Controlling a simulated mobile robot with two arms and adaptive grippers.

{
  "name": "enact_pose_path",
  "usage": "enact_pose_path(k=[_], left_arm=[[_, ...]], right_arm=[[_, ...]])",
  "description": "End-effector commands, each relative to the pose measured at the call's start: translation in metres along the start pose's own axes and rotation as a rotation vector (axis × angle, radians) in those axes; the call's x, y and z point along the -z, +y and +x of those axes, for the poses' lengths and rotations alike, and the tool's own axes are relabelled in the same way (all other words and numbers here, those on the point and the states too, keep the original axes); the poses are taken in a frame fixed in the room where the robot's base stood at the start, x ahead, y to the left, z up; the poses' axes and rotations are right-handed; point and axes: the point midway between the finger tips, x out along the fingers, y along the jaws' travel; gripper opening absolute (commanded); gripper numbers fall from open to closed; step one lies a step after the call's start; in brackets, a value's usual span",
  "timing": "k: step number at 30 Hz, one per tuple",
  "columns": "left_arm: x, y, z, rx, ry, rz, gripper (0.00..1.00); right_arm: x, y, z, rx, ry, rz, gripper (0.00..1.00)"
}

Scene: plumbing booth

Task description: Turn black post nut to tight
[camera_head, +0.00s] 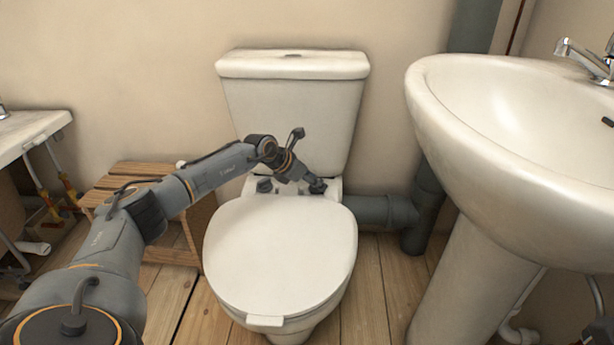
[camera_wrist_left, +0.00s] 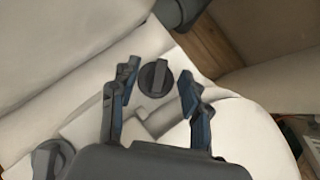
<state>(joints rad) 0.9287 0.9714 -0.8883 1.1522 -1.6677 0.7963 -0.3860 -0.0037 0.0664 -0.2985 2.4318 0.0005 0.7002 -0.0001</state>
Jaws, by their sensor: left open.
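Two black post nuts sit on the white ledge behind the toilet seat. In the left wrist view, one black post nut (camera_wrist_left: 155,78) with a raised grip bar lies between the spread fingers of my left gripper (camera_wrist_left: 158,85). The fingers stand apart from it on both sides. The other black nut (camera_wrist_left: 50,158) is at the lower left of that view, partly cut off. In the head view my left gripper (camera_head: 316,186) is over the right nut and largely hides it; the left nut (camera_head: 264,185) shows beside it.
The closed toilet lid (camera_head: 282,250) lies in front of the nuts, and the cistern (camera_head: 292,100) rises behind them. A grey waste pipe (camera_head: 380,212) runs to the right. A washbasin (camera_head: 480,140) stands at the right, a wooden crate (camera_head: 160,180) at the left.

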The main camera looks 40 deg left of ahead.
Motion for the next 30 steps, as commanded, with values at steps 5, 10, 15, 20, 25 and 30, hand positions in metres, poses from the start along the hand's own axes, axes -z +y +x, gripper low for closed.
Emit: enact_pose_path(k=[5, 10, 15, 20, 25, 30], left_arm=[[0.000, 0.002, -0.029, -0.004, 0.000, 0.003, 0.47], [0.001, 0.002, -0.066, -0.004, 0.000, 0.001, 0.47], [0.001, 0.001, -0.097, -0.002, 0.002, 0.000, 0.47], [0.001, 0.000, -0.112, -0.001, 0.001, -0.001, 0.47], [0.000, 0.000, -0.116, 0.000, 0.000, 0.000, 0.47], [0.000, 0.000, -0.116, 0.000, 0.000, -0.001, 0.47]], right_arm=[[0.001, 0.000, 0.000, 0.000, 0.002, 0.001, 0.39], [0.001, 0.000, 0.001, 0.001, 0.003, 0.001, 0.39], [0.001, -0.001, 0.001, 0.001, 0.003, 0.001, 0.39], [0.001, -0.001, 0.001, 0.001, 0.004, 0.001, 0.39], [0.001, -0.001, 0.001, 0.001, 0.004, 0.001, 0.39], [0.001, -0.001, 0.001, 0.001, 0.004, 0.001, 0.39]])
